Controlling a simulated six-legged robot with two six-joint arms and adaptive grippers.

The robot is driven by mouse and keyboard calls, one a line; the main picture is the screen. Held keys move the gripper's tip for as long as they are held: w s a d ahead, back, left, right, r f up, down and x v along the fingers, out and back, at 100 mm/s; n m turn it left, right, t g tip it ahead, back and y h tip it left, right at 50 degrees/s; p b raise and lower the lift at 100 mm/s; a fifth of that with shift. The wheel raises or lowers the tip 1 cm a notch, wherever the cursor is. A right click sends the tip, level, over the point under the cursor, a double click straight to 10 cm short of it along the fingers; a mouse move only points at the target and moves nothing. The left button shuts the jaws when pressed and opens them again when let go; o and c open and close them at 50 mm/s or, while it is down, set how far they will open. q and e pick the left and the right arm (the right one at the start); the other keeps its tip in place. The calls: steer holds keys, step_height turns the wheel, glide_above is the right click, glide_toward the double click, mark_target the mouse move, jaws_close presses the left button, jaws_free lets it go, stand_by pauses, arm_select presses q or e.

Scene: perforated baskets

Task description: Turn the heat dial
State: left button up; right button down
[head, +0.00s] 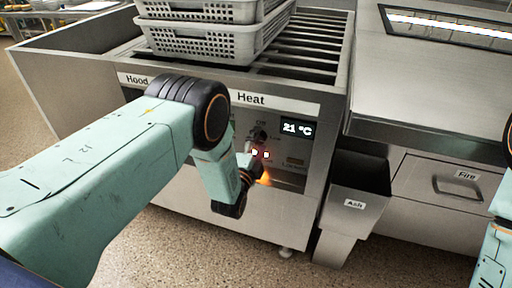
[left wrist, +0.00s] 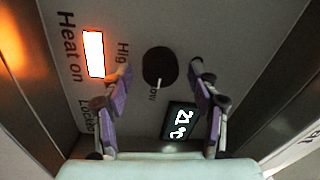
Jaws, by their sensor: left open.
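The heat dial is a round black knob (left wrist: 160,66) on the grey panel, with a white mark pointing toward the "Low" label in the left wrist view. In the head view the dial (head: 261,135) sits under the "Heat" label, partly hidden. My left gripper (head: 257,163) is in front of the panel. In the left wrist view its two purple-padded fingers (left wrist: 160,74) are spread, one on either side of the dial, with nothing visibly held. Whether a finger touches the dial I cannot tell. My right gripper is not seen; only part of that arm shows at the right edge.
The display (head: 296,128) reads 21 °C. A lit orange-white lamp (left wrist: 94,54) is beside "Heat on". Grey perforated baskets (head: 205,42) stand on the rails above the panel. An ash bin (head: 353,208) and a fire drawer (head: 450,180) are to the right.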

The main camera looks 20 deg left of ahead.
arm_select(q)
steer(key=s, duration=1.2)
steer(key=shift+a+f, duration=0.2)
steer(key=shift+f, duration=0.15)
steer(key=s+a+f+n+g+p, duration=0.2)
steer(key=s+f+n+g, duration=0.8)
steer(key=s+f, duration=0.35)
steer(key=s+a+r+n+g+p, duration=0.1)
steer(key=s+r+n+g+p, duration=0.2)
steer(key=s, duration=0.8)
steer(key=s+r+n+g+p, duration=0.2)
steer(key=s+r+g, duration=0.3)
steer(key=s, duration=0.6)
steer(key=shift+a+r+n+g+y+p, duration=0.3)
steer(key=shift+a+r+n+p, duration=0.15)
steer(key=shift+n, duration=0.35)
